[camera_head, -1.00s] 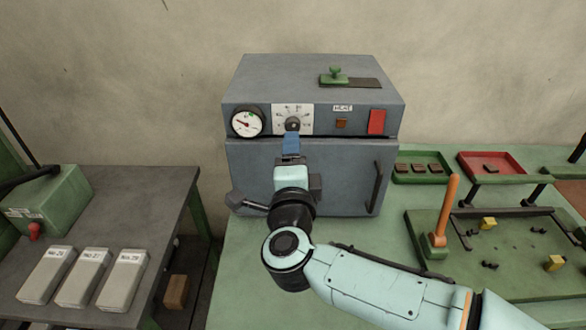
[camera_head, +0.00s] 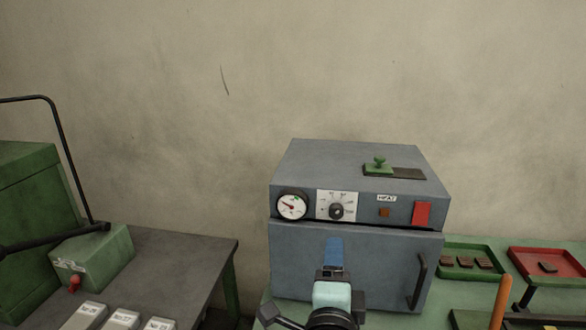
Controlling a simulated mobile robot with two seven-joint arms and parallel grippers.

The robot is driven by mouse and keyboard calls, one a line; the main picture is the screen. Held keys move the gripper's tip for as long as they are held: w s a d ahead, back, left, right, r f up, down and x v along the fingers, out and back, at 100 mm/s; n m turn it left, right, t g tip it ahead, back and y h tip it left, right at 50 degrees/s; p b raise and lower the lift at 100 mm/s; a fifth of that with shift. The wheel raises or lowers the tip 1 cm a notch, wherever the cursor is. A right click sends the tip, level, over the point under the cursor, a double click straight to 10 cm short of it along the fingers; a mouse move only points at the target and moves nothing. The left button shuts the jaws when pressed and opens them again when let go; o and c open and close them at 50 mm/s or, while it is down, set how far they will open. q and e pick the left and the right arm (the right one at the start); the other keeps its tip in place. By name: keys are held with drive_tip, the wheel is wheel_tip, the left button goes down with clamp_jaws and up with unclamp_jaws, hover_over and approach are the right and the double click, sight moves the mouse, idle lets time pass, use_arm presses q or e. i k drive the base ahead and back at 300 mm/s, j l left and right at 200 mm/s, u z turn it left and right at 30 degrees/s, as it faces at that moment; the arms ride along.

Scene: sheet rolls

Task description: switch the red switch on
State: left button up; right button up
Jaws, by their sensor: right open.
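The red switch (camera_head: 422,214) is a red rectangular rocker at the right end of the front panel of a grey-blue oven (camera_head: 356,180). A label reading HEAT and a small brown indicator (camera_head: 384,212) are left of it. The dial (camera_head: 336,206) and a round gauge (camera_head: 292,205) are further left. My right gripper (camera_head: 334,245) is in front of the oven door, below the dial and to the lower left of the red switch, apart from the switch. It holds nothing visible. The left gripper is out of view.
A black door handle (camera_head: 418,282) stands out at the door's right. Green (camera_head: 468,248) and red (camera_head: 552,251) trays and an orange lever (camera_head: 501,300) are to the right. A grey side table (camera_head: 180,262) is at left.

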sight(420, 211)
drive_tip(key=k+j, duration=0.15)
drive_tip(key=k, duration=0.3)
drive_tip(key=k+j, duration=0.15)
drive_tip(key=k, duration=0.3)
